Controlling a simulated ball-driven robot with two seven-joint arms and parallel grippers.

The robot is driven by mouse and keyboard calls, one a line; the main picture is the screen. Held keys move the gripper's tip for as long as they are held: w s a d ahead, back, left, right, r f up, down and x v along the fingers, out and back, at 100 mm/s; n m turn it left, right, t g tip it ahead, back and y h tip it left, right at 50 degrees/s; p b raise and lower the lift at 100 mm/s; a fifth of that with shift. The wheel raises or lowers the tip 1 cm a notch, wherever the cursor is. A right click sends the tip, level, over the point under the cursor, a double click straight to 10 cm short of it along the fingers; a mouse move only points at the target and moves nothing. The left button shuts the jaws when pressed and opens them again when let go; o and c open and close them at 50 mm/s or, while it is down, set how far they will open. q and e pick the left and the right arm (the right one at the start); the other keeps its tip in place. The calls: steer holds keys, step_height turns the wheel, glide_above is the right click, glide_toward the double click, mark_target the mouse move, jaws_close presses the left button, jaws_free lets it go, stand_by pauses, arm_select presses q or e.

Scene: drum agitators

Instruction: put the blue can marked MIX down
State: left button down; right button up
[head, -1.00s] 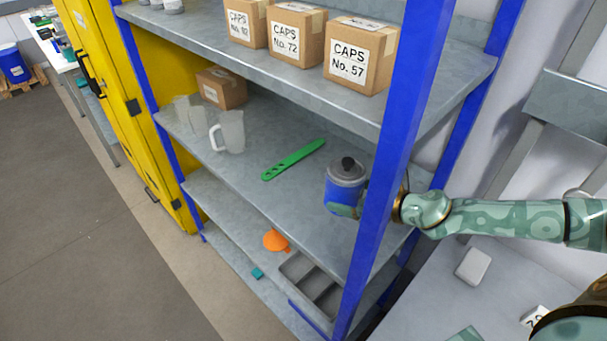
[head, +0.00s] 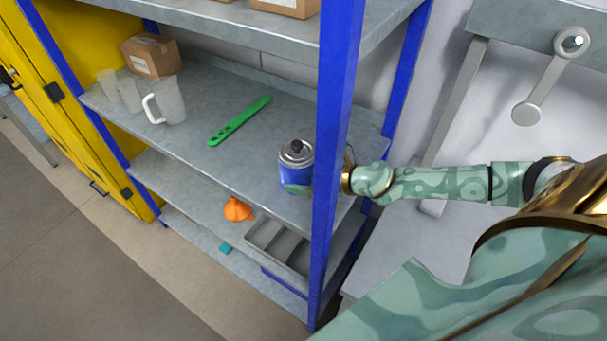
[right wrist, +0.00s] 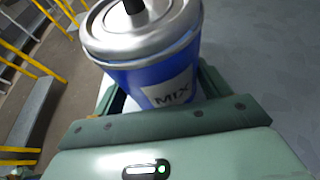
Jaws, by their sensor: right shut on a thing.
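The blue can marked MIX (head: 297,174) has a grey metal lid with a black knob and is upright at the right end of the middle shelf (head: 190,148). My right gripper (head: 297,188) reaches in past the blue front post and is shut on the can. In the right wrist view the can (right wrist: 150,75) stands between the fingers, with its MIX label facing the camera. Whether its base touches the shelf cannot be told. My left gripper is not in view.
A green slotted tool (head: 240,121) lies left of the can. Clear jugs (head: 165,103) and a cardboard box (head: 151,56) stand farther left. The blue post (head: 337,130) is close to my right wrist. An orange funnel (head: 237,209) and grey tray (head: 278,246) are below.

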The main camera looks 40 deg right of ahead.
steer(key=o, duration=1.3)
steer(key=shift+f, duration=0.1)
steer(key=shift+r, duration=0.2)
steer(key=shift+s+d, duration=0.25)
steer(key=shift+s, duration=0.15)
steer(key=v, duration=1)
steer(key=shift+a+r, duration=0.1)
steer(key=shift+s+d+r, duration=0.2)
steer(key=shift+s+d, duration=0.1)
steer(key=shift+s, duration=0.15)
